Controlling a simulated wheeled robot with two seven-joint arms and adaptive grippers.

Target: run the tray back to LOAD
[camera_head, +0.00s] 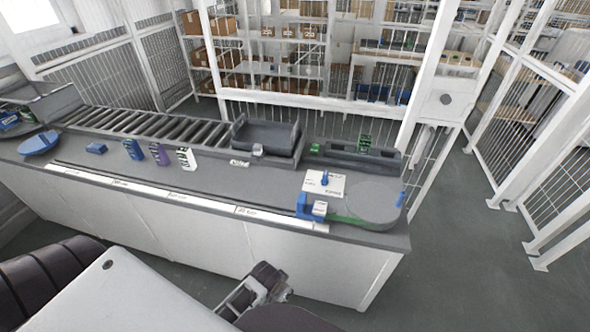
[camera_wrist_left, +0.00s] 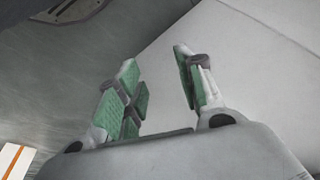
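A dark grey tray (camera_head: 265,136) sits at the right end of the roller conveyor (camera_head: 150,125) on the long bench. I see nothing clearly inside it. A small light-coloured part shows at its front edge. The white strip (camera_head: 170,195) along the bench front carries small labels that I cannot read, so I cannot tell which spot is LOAD. My left gripper (camera_head: 262,288) is low in front of the bench, apart from the tray. In the left wrist view my left gripper (camera_wrist_left: 160,75) has its green-padded fingers spread with nothing between them. My right gripper is not in view.
Mesh fencing and shelves stand behind. Open floor (camera_head: 470,260) lies to the right.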

